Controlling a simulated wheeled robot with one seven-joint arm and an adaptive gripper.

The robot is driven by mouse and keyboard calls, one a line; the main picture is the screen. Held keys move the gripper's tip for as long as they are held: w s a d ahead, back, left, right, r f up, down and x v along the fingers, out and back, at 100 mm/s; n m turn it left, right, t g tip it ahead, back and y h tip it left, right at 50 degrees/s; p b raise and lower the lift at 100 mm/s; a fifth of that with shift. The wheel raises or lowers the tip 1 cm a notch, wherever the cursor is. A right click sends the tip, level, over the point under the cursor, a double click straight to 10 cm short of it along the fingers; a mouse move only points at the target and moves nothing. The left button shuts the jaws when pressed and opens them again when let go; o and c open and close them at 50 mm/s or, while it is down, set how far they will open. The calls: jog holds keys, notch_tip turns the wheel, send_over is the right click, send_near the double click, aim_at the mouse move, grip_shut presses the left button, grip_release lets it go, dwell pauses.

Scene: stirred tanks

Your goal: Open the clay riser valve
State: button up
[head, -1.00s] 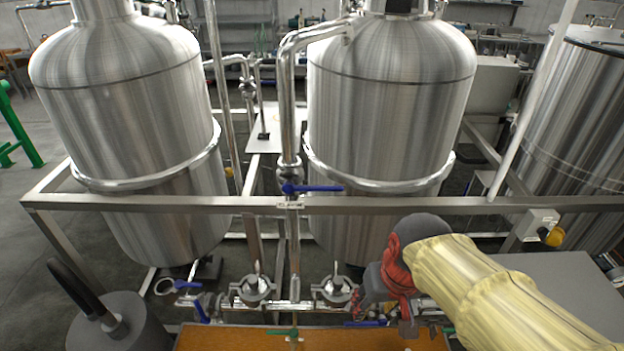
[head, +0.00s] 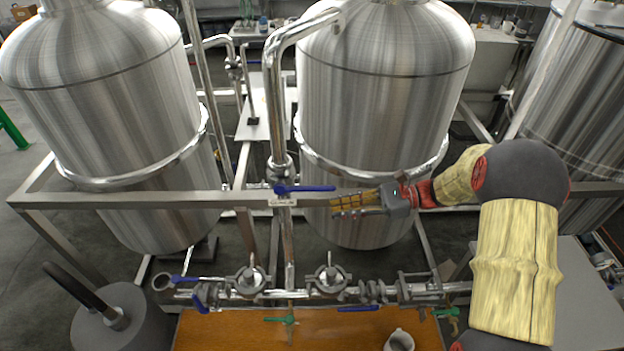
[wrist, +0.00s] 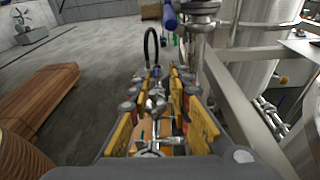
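A vertical steel riser pipe (head: 288,245) stands between the tanks. Its valve has a blue lever (head: 308,188) that points right, level and across the pipe, above a small label plate (head: 283,203) too small to read. I cannot confirm the name "clay" from it. My gripper (head: 334,206) is just right of the lever's free end and slightly below it, pointing left. It also shows in the wrist view (wrist: 157,92), with its yellow-padded fingers apart and nothing held. The blue lever's end (wrist: 170,14) is at the wrist view's top edge, beyond and above the fingers.
A steel frame rail (head: 235,200) runs across behind my gripper. Large steel tanks (head: 385,110) stand behind. A dark cylinder (head: 110,325) stands at lower left.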

jog(key=m+y, duration=0.2)
send_near(297, 187)
jog(key=shift+d+f+t, duration=0.2)
jog(key=shift+d+f, duration=0.1)
jog(key=shift+d, duration=0.3)
jog(key=shift+d+f+t, duration=0.2)
jog(key=shift+d+f, duration=0.1)
jog(key=shift+d, duration=0.25)
jog(key=a+b, duration=0.1)
jog(key=a, duration=0.5)
jog(key=a+b, duration=0.1)
jog(key=a, duration=0.5)
jog(key=shift+w+a+r, duration=0.1)
jog(key=shift+a+r, duration=0.05)
jog(key=shift+r, duration=0.05)
jog(key=shift+c, duration=1.3)
grip_shut()
